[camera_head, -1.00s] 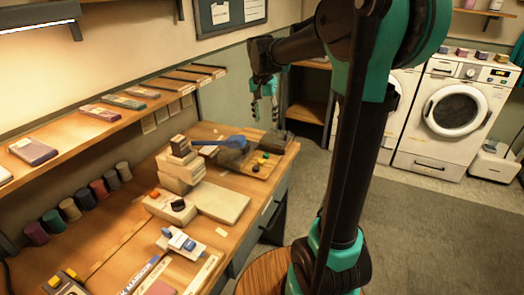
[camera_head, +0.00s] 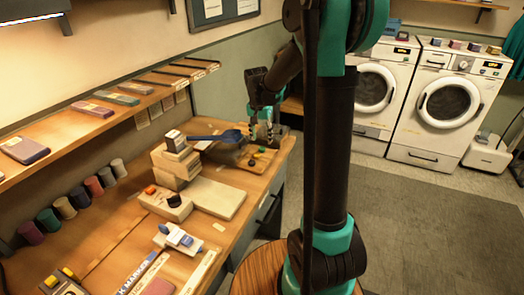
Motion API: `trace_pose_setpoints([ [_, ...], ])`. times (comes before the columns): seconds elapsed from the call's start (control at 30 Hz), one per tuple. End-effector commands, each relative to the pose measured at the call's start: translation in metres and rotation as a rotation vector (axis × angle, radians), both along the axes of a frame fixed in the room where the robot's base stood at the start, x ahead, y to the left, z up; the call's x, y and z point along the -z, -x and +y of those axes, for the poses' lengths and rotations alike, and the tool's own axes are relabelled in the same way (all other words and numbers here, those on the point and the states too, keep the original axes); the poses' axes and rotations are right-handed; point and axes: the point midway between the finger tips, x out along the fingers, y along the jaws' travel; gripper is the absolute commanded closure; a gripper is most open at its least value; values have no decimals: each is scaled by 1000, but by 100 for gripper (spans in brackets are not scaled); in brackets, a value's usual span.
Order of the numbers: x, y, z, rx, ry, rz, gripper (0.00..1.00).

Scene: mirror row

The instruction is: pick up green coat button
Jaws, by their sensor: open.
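A small wooden tray (camera_head: 264,162) lies at the far end of the workbench with several tiny round pieces on it. A small green piece (camera_head: 262,149) on it looks like the green coat button, but it is too small to be sure. A dark piece (camera_head: 251,162) lies nearer on the tray. My gripper (camera_head: 263,138) is open, points down and hangs just over the far part of the tray. Its fingers appear empty and apart from the pieces. The gripper partly hides the tray's far side.
A blue spoon-like tool (camera_head: 217,136) lies left of the tray. Stacked pale boxes (camera_head: 176,160) and a flat beige slab (camera_head: 218,198) stand nearer on the workbench (camera_head: 118,240). A wall shelf (camera_head: 110,118) runs along the left. Two washing machines (camera_head: 447,105) stand at the back right.

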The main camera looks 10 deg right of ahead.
Motion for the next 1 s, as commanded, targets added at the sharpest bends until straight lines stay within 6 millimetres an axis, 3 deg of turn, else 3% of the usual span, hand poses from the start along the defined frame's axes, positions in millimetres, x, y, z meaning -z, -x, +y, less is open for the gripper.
trace_pose_setpoints([
  [0.3,42,-3,0,0,0,0,52],
  [0.63,48,-3,-1,0,0,0,52],
  [0.9,48,-3,-1,0,0,0,85],
  [1.0,48,-3,-1,0,0,0,88],
])
